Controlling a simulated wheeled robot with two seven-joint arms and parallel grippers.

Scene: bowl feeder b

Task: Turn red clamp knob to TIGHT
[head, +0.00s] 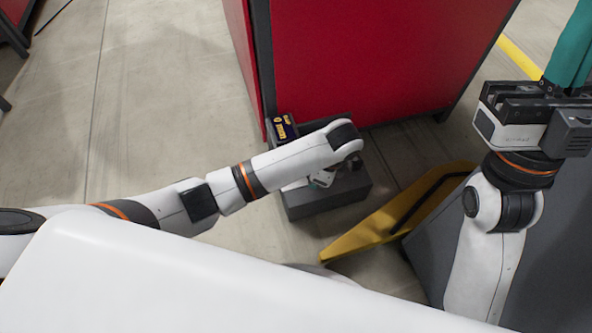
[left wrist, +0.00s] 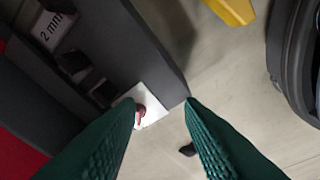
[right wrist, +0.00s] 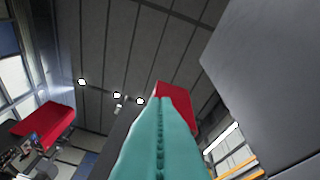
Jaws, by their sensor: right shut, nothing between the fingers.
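The red clamp knob (left wrist: 141,110) shows small in the left wrist view, on a white plate (left wrist: 155,103) at the edge of a dark grey machine part (left wrist: 150,45). My left gripper (left wrist: 158,104) is open, its two green fingers apart. The knob appears just inside the left-hand fingertip and is partly covered by it. I cannot tell whether they touch. The TIGHT marking is not readable. In the head view my left arm hides the knob. My right gripper (right wrist: 165,100) is shut and empty, its teal fingers together and raised, at the head view's upper right.
A red cabinet (head: 370,60) stands behind a low dark grey box (head: 330,198). A yellow part (head: 395,215) lies to the right of the box. A "2 mm" label (left wrist: 53,28) is on the machine. Open floor (head: 150,90) lies at left.

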